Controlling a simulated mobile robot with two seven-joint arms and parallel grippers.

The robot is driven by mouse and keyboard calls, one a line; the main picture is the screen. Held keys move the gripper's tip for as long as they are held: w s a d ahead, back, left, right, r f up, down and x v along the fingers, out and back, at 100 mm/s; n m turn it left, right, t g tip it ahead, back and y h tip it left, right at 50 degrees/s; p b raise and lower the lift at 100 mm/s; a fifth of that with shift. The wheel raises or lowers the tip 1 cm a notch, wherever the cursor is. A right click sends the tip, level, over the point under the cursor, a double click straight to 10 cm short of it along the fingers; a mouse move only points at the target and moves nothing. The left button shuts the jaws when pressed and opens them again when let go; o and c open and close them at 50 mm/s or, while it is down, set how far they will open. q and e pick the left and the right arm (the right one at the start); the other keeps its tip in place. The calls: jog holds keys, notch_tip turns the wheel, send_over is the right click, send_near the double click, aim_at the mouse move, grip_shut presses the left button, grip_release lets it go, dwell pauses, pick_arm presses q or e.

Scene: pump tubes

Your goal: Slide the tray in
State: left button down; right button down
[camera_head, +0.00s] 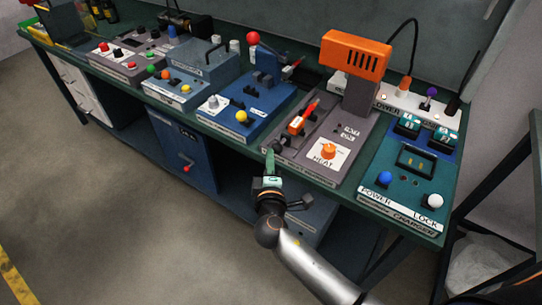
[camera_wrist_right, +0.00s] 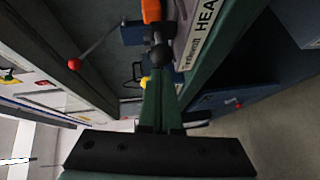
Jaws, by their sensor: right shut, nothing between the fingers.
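The heat station (camera_head: 352,130) stands on the bench with an orange heater head (camera_head: 357,56) on a grey column. To its left is an orange piece (camera_head: 301,119), apparently on the tray; the tray's outline is hard to make out. A dark round knob (camera_head: 278,146) is at the front of this part. In the right wrist view the knob (camera_wrist_right: 160,55) is just beyond my fingertips, with the orange piece (camera_wrist_right: 152,10) behind it. My right gripper (camera_head: 269,157) is shut and empty, close in front of the knob; contact is unclear. My left gripper is out of view.
The blue station (camera_head: 240,110) with a red-balled lever (camera_head: 253,38) is to the left. The teal charger (camera_head: 408,175) is to the right. The green bench edge (camera_head: 235,150) runs under my right gripper, with a blue cabinet (camera_head: 185,155) below.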

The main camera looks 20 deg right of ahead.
aim_at(300, 127)
dwell(0.4)
jog(key=w+d, duration=0.3)
jog(key=w+d+b, duration=0.1)
jog(key=w+d, duration=0.1)
jog(key=d, duration=0.2)
jog(key=w+d, duration=0.3)
jog(key=d, duration=0.1)
jog(key=shift+w, duration=0.3)
jog(key=shift+d+r, duration=0.15)
jog(key=shift+d, duration=0.1)
jog(key=shift+w+d, duration=0.1)
